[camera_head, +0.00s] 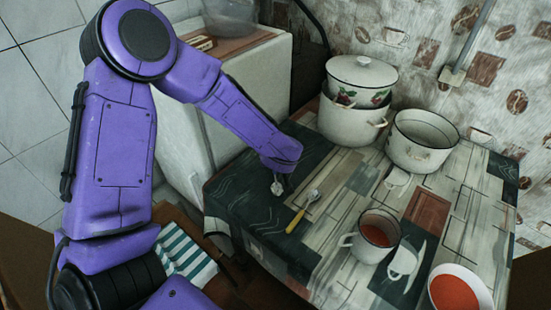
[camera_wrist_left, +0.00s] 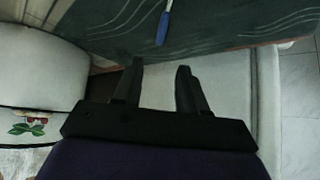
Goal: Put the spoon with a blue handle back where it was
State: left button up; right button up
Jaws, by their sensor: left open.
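The spoon with a blue handle (camera_wrist_left: 163,27) lies on the dark green cloth in the left wrist view. Its handle end points toward my fingers, and its bowl runs out of the top of that view. In the head view a silver spoon bowl (camera_head: 277,187) shows just below my left gripper (camera_head: 287,180); its handle is hidden there. In the left wrist view my left gripper (camera_wrist_left: 159,68) is open and empty, with the blue handle just beyond the gap between its fingertips. A second spoon with a yellow handle (camera_head: 296,220) lies to the right. My right gripper is out of view.
On the table stand a lidded pot (camera_head: 361,79) in a white pot (camera_head: 350,122), another pot (camera_head: 421,140), a mug with red liquid (camera_head: 373,237) and a red-filled bowl (camera_head: 457,291). A white cabinet (camera_head: 258,90) adjoins the table's left side. The table's centre is mostly clear.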

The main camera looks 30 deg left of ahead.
pick_arm(q)
jog(key=v, duration=0.9)
jog(key=shift+p, duration=0.45)
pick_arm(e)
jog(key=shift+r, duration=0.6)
